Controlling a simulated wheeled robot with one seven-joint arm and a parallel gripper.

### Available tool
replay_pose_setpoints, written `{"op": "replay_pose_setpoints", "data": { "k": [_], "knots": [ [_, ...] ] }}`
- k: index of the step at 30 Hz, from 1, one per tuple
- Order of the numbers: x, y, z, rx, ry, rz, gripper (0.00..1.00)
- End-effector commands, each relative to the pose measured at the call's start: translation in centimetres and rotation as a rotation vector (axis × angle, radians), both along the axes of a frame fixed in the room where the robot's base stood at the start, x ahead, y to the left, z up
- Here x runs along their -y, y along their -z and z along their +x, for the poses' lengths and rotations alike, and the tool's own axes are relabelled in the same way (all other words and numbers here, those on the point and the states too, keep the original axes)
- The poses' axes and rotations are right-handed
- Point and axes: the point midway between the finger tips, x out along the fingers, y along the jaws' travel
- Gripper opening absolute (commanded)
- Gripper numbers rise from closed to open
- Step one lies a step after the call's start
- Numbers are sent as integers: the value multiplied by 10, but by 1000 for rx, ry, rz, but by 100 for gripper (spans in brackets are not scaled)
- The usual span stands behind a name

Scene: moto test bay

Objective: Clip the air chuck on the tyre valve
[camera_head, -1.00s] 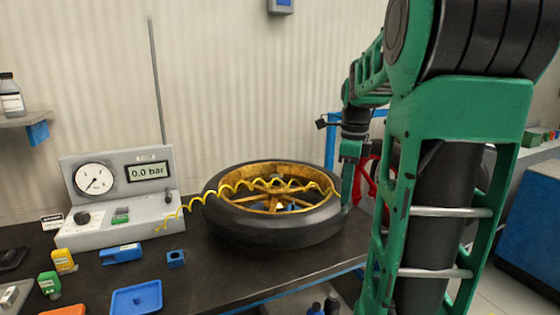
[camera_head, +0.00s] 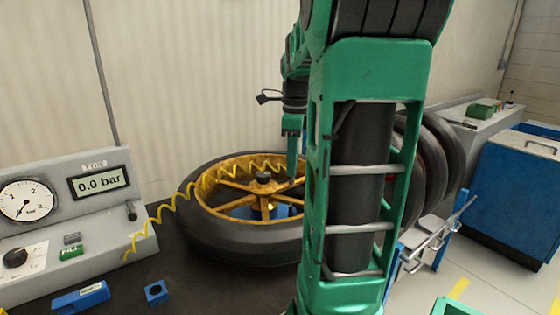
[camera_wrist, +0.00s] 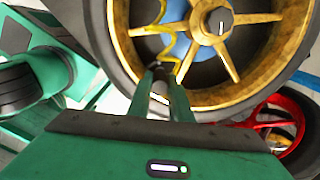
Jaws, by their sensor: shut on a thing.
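The black tyre (camera_head: 215,235) lies flat on the bench, on a gold spoked wheel (camera_head: 225,205). It fills the top of the wrist view (camera_wrist: 125,50). My gripper (camera_head: 293,178) hangs pointing down over the right part of the wheel, partly covered by my arm. In the wrist view my gripper (camera_wrist: 160,78) is shut on the air chuck (camera_wrist: 158,92), a light metallic piece between the fingers beside the gold rim. A yellow coiled hose (camera_head: 165,210) runs to it across the wheel. I cannot make out the tyre valve or whether the chuck touches it.
A blue block (camera_head: 156,292) and a blue tool (camera_head: 82,298) lie at the bench front. More tyres (camera_head: 430,165) stand behind my arm. A red wheel (camera_wrist: 285,120) shows lower right in the wrist view.

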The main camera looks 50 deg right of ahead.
Motion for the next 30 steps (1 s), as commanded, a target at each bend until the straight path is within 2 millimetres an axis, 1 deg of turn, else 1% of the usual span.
{"op": "replay_pose_setpoints", "data": {
  "k": [18,24,30],
  "knots": [
    [-5,46,3,-2,-9,2,0],
    [-5,55,3,0,-10,1,0],
    [-5,57,3,0,-10,1,0]
  ]
}}
